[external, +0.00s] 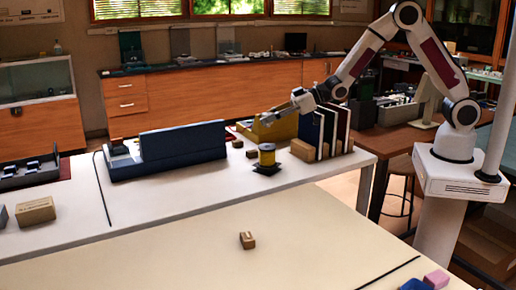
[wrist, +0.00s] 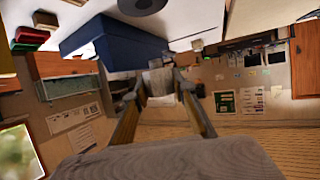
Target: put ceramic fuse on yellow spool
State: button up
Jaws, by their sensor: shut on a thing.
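The yellow spool (external: 267,157) stands upright on a dark square base on the white table in the external view. My gripper (external: 268,112) is above and slightly behind it in that picture, apart from it, pointing left. In the wrist view my gripper (wrist: 160,92) is shut on a pale grey-white cylinder, which looks like the ceramic fuse (wrist: 159,78). The fuse sits between the two fingertips, clear of any surface. In the external view the fuse is too small to make out. I cannot identify the spool in the wrist view.
A long blue box (external: 180,150) stands left of the spool. Upright books (external: 325,133) and a yellow bin (external: 283,129) stand right of and behind it. Small wooden blocks lie nearby. A small brown block (external: 247,240) lies on the front table, otherwise largely clear.

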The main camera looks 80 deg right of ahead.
aim_at(268, 126)
jog(key=shift+f, duration=1.75)
jog(key=shift+f, duration=0.1)
jog(key=shift+f, duration=1.75)
jog(key=shift+f, duration=0.15)
jog(key=o, duration=1)
jog(key=shift+r, duration=0.2)
